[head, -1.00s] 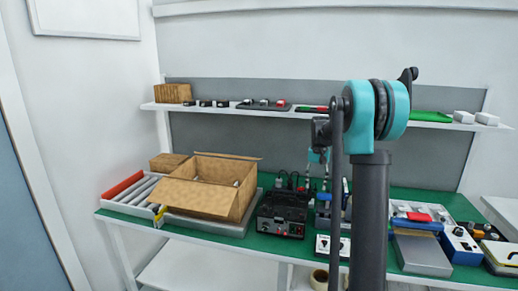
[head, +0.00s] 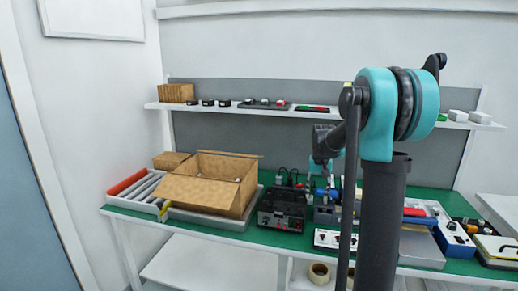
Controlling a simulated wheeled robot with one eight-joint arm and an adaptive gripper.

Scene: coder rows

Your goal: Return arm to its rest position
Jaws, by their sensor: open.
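My arm (head: 378,210) rises at the right of the head view, with its large teal joint (head: 378,112) near the top. A dark link and a small teal wrist part reach forward over the middle of the bench. My gripper (head: 320,183) is at the far end of the arm, small and partly lost against the equipment behind it. It is open, and I see nothing held in it. Its fingers are too small to make out clearly.
The green bench (head: 240,237) holds an open cardboard box (head: 195,193), a roller tray (head: 138,188), a black power unit (head: 281,209) and several devices at the right. A shelf (head: 225,109) with small parts runs behind. A tape roll (head: 319,272) sits below.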

